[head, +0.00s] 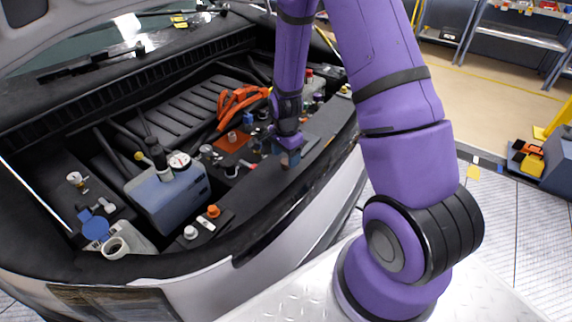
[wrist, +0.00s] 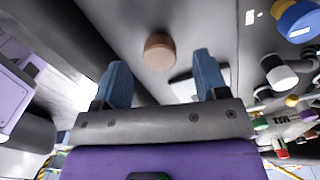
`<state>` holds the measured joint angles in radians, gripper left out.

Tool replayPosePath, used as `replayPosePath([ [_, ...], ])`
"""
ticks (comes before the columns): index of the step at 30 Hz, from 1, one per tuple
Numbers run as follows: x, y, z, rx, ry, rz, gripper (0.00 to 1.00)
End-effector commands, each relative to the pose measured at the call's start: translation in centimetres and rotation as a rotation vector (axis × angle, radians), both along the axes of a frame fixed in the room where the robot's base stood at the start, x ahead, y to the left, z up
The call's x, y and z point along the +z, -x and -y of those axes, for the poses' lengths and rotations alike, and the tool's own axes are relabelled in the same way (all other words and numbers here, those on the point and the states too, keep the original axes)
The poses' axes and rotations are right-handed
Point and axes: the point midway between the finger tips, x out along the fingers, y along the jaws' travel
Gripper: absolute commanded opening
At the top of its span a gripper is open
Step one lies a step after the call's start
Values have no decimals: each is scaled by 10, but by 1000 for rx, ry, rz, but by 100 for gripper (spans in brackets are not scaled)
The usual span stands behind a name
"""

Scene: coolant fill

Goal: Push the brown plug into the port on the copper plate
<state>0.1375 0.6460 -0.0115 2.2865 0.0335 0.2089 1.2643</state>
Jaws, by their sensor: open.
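My gripper (head: 288,152) points down over the front ledge of the engine bay, near its right part. In the wrist view my gripper (wrist: 160,78) has its two blue fingers spread wide with nothing between them. The brown plug (wrist: 158,51) shows as a round brown top on a grey surface, just beyond the fingertips and roughly midway between them. In the head view the plug is mostly hidden by the gripper. The copper plate (head: 229,141) lies in the engine bay, left of the gripper, with a small pale fitting on it. Its port cannot be made out clearly.
Orange hoses (head: 240,100) lie behind the plate. A blue-grey tank (head: 170,195) with a gauge stands left. An orange cap (head: 213,211) sits on the front ledge. Several caps and fittings crowd the right side of the wrist view, including a blue and yellow one (wrist: 298,20).

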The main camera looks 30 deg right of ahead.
Motion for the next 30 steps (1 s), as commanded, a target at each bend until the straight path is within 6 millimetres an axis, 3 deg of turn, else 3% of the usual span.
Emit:
replayPosePath([
  [7, -28, 1, -2, 1, 0, -1, 67],
  [17, -32, 0, -2, 1, 0, 0, 67],
  [24, -32, 1, -2, 0, 0, 0, 14],
  [30, -32, 1, -2, 0, 0, 0, 14],
])
